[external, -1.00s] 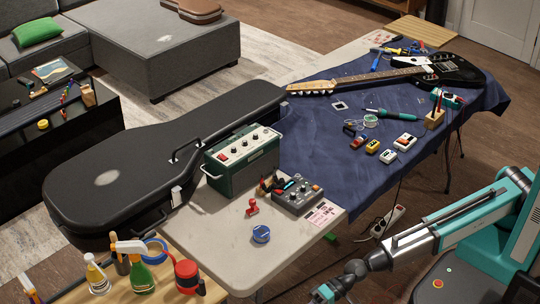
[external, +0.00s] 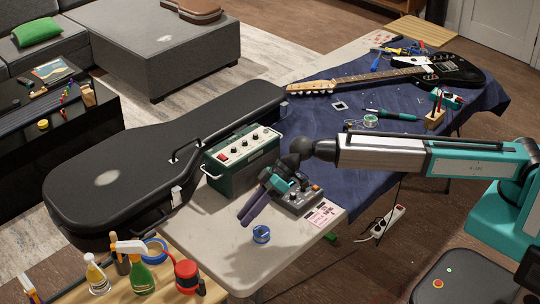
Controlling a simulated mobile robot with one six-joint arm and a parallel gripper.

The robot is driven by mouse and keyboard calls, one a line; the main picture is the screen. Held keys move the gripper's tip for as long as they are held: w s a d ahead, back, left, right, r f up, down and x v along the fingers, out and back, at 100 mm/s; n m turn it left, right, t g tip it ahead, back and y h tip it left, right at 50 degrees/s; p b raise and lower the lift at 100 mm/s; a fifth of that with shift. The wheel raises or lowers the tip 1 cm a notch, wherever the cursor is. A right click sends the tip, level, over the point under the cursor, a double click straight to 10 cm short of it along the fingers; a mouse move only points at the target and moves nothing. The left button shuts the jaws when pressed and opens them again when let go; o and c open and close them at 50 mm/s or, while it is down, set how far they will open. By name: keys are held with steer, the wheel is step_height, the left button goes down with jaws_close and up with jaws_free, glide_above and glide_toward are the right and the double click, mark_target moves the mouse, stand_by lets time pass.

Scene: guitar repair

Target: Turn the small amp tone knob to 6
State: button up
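The small amp (external: 243,165) is a dark green box with a light control panel on top. It stands on the light table beside the guitar case. Several small dark knobs (external: 245,143) show on the panel, but their numbers are too small to read. My gripper (external: 247,216) hangs in front of the amp, pointing down and left, with its dark fingers over the table. It appears apart from the knobs. The fingers lie close together in this view, and I cannot tell how far apart they are.
A grey control box (external: 300,200) lies partly under my wrist. The black guitar case (external: 130,165) is behind and left of the amp. My arm crosses above the blue cloth (external: 320,120) and hides some pedals.

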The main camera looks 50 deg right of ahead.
steer(key=w+d+r+n+h+p, duration=0.25)
steer(key=w+d+r, duration=0.25)
steer(key=w+d, duration=0.25)
steer(key=w+d+r+n+h+p, duration=0.1)
steer(key=w+d+r+p, duration=0.2)
steer(key=w+d+r, duration=0.35)
steer(key=n+h+p, duration=0.2)
steer(key=p, duration=0.2)
glide_toward(256, 134)
steer(key=w+v, duration=0.1)
steer(key=v, duration=0.5)
steer(key=shift+r+g, duration=0.25)
steer(key=shift+g, duration=0.15)
steer(key=shift+a+f, duration=0.1)
steer(key=shift+p+x, duration=1.95)
steer(key=shift+x, duration=4.85)
jaws_close()
